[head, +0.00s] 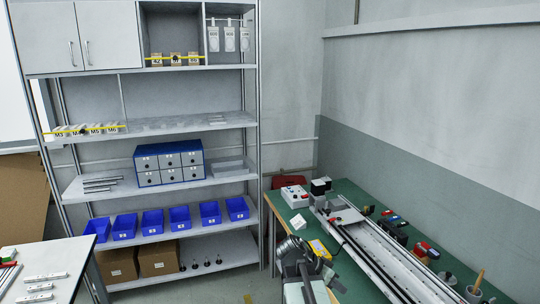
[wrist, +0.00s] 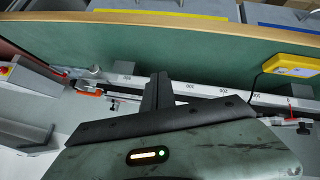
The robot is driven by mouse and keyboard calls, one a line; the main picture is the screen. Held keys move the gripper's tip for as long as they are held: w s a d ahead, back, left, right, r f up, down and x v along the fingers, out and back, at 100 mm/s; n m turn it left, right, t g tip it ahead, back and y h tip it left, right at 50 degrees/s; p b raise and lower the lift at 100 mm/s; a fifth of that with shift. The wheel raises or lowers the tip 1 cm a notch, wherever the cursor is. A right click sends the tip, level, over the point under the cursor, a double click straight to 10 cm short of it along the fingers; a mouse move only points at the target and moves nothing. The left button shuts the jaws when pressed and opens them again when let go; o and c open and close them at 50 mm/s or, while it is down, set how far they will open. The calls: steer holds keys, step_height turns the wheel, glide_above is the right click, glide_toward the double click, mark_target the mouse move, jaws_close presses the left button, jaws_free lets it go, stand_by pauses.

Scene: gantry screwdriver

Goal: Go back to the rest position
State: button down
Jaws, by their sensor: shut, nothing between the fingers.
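My gripper (wrist: 158,80) shows in the wrist view with its black fingers together and nothing between them. Behind the fingers runs a pale rail with numbers (wrist: 205,88), and behind that a green surface (wrist: 180,45). I cannot tell whether the fingers touch the rail. In the head view my arm is at the bottom middle, in front of the green-topped workbench (head: 345,199); its fingertips are not clear there.
A yellow device (head: 319,248) lies on the bench near my arm; it also shows in the wrist view (wrist: 291,65). A long linear rail (head: 380,255) runs along the bench. A shelf rack with blue bins (head: 181,217) stands left. A pale table (head: 60,258) is at lower left.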

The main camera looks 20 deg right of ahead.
steer(key=w+a+f+n+t+y, duration=0.1)
steer(key=a+n, duration=0.4)
steer(key=a, duration=0.6)
steer(key=w+a+f+n+y+p, duration=0.1)
steer(key=a+n+y, duration=0.3)
steer(key=a, duration=0.6)
steer(key=w+a+f+n+t+y, duration=0.1)
steer(key=w+a+f+n+y, duration=0.1)
steer(key=a+n, duration=0.5)
steer(key=w+a+y, duration=0.1)
steer(key=a, duration=0.3)
steer(key=shift+a+f+t, duration=0.2)
steer(key=shift+a+t, duration=0.1)
steer(key=shift+a, duration=0.05)
steer(key=shift+w, duration=0.1)
